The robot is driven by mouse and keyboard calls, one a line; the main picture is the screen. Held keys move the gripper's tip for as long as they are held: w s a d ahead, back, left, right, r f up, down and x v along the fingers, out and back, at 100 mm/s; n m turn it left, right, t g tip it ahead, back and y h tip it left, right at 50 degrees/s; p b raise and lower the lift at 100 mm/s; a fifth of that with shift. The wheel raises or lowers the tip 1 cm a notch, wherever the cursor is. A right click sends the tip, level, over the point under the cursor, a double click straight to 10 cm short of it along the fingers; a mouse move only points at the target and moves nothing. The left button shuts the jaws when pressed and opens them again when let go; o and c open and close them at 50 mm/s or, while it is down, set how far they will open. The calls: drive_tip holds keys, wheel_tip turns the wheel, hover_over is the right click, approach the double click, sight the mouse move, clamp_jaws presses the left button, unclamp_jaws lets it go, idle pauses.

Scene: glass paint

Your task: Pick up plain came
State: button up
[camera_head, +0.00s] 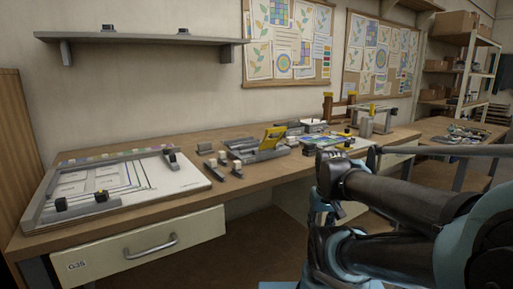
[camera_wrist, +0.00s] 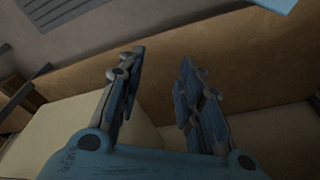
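I cannot tell for certain which thing is the plain came. Grey bar-like pieces (camera_head: 260,153) also lie in the middle of the bench beside a yellow-handled tool (camera_head: 272,138). In the wrist view my gripper (camera_wrist: 161,58) is open, its two blue fingers apart with nothing between them. No came shows in the wrist view. My gripper is apart from the bench things, at the right, where my arm hides part of the scene.
The wooden bench (camera_head: 130,222) has a drawer (camera_head: 130,250) marked G35 below it. Small blocks (camera_head: 205,148) stand near its middle. A wall shelf (camera_head: 140,39) hangs above. A second table (camera_head: 440,127) stands at the right. Bare benchtop shows along the front edge.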

drive_tip(key=shift+o, duration=0.6)
drive_tip(key=shift+s+r, duration=0.15)
drive_tip(key=w+a+r+n, duration=0.2)
drive_tip(key=w+r+n, duration=0.25)
drive_tip(key=r, duration=0.35)
drive_tip(key=w+a+r+n, duration=0.35)
drive_tip(key=w+r, duration=0.25)
drive_tip(key=r, duration=0.3)
wheel_tip(320, 180, up, 20)
drive_tip(key=n+g, duration=0.2)
drive_tip(key=n, duration=1.5)
hover_over(256, 145)
drive_tip(key=a, duration=0.1)
drive_tip(key=f, duration=0.3)
drive_tip(key=w+f, duration=0.1)
drive_tip(key=f, duration=0.6)
drive_tip(key=shift+w+d+f, duration=0.15)
drive_tip(key=shift+d+f, duration=0.1)
drive_tip(key=shift+d, duration=0.05)
drive_tip(key=shift+d+f, duration=0.1)
drive_tip(key=shift+f, duration=3.2)
clamp_jaws()
